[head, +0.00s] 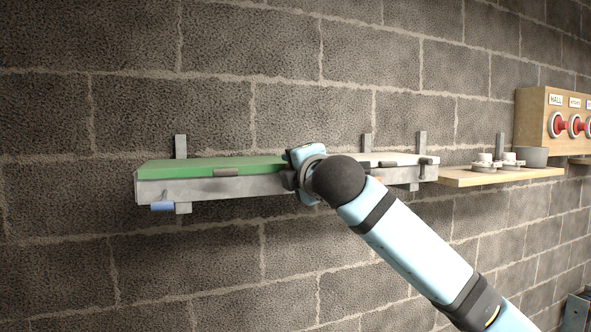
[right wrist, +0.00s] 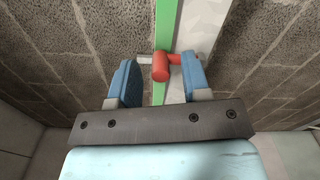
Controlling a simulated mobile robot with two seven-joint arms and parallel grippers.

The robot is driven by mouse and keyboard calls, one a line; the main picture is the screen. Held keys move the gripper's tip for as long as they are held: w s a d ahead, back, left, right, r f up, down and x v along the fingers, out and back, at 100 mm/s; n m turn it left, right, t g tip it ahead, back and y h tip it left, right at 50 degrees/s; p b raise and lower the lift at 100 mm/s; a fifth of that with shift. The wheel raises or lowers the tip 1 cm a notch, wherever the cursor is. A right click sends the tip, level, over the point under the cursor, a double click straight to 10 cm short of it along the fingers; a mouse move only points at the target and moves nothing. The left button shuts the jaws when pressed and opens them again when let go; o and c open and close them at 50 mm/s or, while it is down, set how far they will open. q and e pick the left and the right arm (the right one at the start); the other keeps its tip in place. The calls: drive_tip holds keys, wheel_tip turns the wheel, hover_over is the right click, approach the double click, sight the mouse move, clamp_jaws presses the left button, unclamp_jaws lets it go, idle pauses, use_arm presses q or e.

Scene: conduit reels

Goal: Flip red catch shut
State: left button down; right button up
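The red catch (right wrist: 160,66) shows in the right wrist view, with a short red bar pointing right, over the seam between a green strip and a pale grey strip. It sits between the two blue fingers of my right gripper (right wrist: 160,77). The fingers are apart; the bar's end is close to the right finger, and I cannot tell whether they touch. In the head view my right gripper (head: 303,158) is at the middle of the wall trunking (head: 250,186) with its green lid (head: 190,166), and hides the red catch. My left gripper is not in view.
A blue catch (head: 162,206) hangs at the trunking's left end.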

drive_tip(key=b+v, duration=0.3)
drive_tip(key=v, duration=1.1)
drive_tip(key=shift+w, duration=0.1)
